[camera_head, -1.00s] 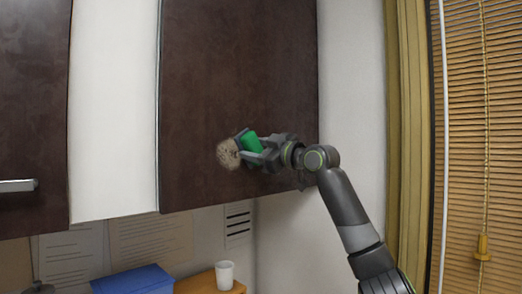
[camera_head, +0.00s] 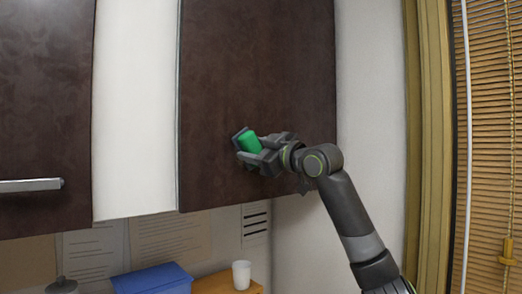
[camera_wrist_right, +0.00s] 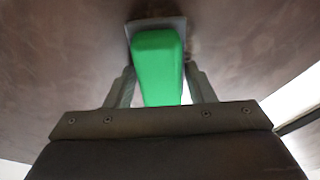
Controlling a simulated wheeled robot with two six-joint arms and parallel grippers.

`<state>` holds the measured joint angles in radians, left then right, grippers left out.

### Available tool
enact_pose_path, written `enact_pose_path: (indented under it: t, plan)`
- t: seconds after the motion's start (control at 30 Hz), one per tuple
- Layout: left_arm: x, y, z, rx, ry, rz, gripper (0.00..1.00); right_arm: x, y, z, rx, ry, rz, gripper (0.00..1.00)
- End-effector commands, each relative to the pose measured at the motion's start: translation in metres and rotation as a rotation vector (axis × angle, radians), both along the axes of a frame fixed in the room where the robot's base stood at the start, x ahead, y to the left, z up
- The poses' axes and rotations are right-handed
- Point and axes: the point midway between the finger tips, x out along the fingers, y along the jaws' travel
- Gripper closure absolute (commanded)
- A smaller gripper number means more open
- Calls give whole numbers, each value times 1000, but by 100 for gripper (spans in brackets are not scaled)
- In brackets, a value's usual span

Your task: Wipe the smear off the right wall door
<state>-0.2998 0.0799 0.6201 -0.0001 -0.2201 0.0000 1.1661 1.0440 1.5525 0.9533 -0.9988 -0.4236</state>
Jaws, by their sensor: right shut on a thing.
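The right wall door (camera_head: 225,75) is a dark brown cabinet door, and no smear shows on the part I can see. My right gripper (camera_head: 252,152) is in front of its lower part, shut on a green-handled wiper (camera_head: 250,142) with a dark grey pad. In the right wrist view, the green handle (camera_wrist_right: 158,65) sits between the two fingers, and the grey pad (camera_wrist_right: 150,24) is at the brown door surface. The pad looks to be touching the door, and it hides the patch behind it. My left gripper is not in view.
Another dark door (camera_head: 45,90) with a metal handle (camera_head: 30,185) is at left, past a white panel (camera_head: 137,110). Below are a blue box (camera_head: 150,280), a white cup (camera_head: 241,275) and pinned papers (camera_head: 170,236). Window blinds (camera_head: 490,130) are at right.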

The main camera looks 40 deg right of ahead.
Motion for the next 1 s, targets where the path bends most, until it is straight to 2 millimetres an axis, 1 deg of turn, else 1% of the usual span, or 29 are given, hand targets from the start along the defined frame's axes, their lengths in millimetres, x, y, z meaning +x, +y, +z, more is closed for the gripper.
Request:
enact_pose_path:
  t: [0.3, 0.43, 0.6, 0.87, 1.0]
  plan:
    - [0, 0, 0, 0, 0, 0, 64, -2, 27, 0, 1, 0, 4, 69]
    - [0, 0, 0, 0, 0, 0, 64, -3, 35, 0, 0, 0, 2, 69]
    - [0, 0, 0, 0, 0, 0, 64, -4, 37, 1, 1, 1, 1, 69]
    - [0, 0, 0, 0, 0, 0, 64, -3, 37, 16, 2, -1, 1, 69]
    - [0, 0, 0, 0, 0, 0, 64, -2, 32, 17, 0, 0, -1, 69]
